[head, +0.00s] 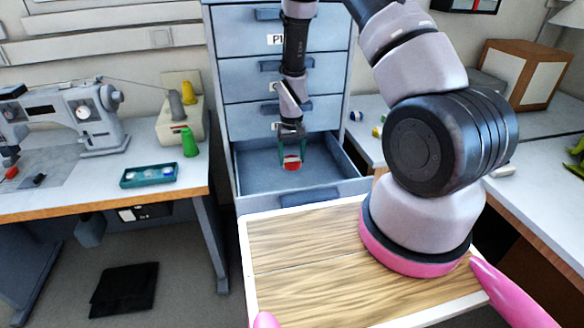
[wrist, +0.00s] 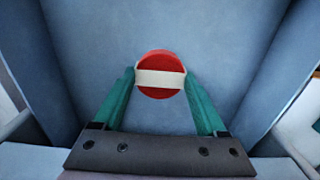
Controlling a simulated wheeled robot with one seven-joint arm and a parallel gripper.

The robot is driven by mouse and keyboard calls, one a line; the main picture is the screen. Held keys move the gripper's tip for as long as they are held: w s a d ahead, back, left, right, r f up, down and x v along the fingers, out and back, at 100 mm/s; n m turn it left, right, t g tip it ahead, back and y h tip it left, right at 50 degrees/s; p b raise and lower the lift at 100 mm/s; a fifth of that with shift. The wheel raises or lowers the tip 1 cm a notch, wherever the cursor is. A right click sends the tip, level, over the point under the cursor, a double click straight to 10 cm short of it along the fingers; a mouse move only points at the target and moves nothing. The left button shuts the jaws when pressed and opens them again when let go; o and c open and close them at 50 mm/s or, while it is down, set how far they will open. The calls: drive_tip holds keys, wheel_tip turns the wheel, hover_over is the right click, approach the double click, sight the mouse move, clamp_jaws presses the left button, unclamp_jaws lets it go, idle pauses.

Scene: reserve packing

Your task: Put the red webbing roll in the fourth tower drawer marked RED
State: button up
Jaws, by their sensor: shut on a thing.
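My gripper (head: 292,159) is shut on the red webbing roll (head: 292,163), which has a pale band around it. In the wrist view the roll (wrist: 160,64) sits between the green fingertips of my gripper (wrist: 160,78). The grey-blue drawer tower (head: 285,62) stands at the back with its lowest visible drawer (head: 262,182) pulled open. The roll is over or inside this open drawer; its height above the drawer floor is hard to tell. The drawer looks empty otherwise. Its front label is not visible, and my arm partly covers the labels above.
A wooden-topped board (head: 300,250) lies in front of the open drawer. At left a table holds a sewing machine (head: 70,115), thread cones (head: 189,142) and a teal tray (head: 150,175). A worktop with a wooden box (head: 520,72) is at right. A dark cloth (head: 124,289) lies on the floor.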

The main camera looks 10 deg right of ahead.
sight(292, 168)
drive_tip(key=shift+f, duration=2.4)
drive_tip(key=o, duration=1.3)
drive_tip(key=shift+f, duration=0.1)
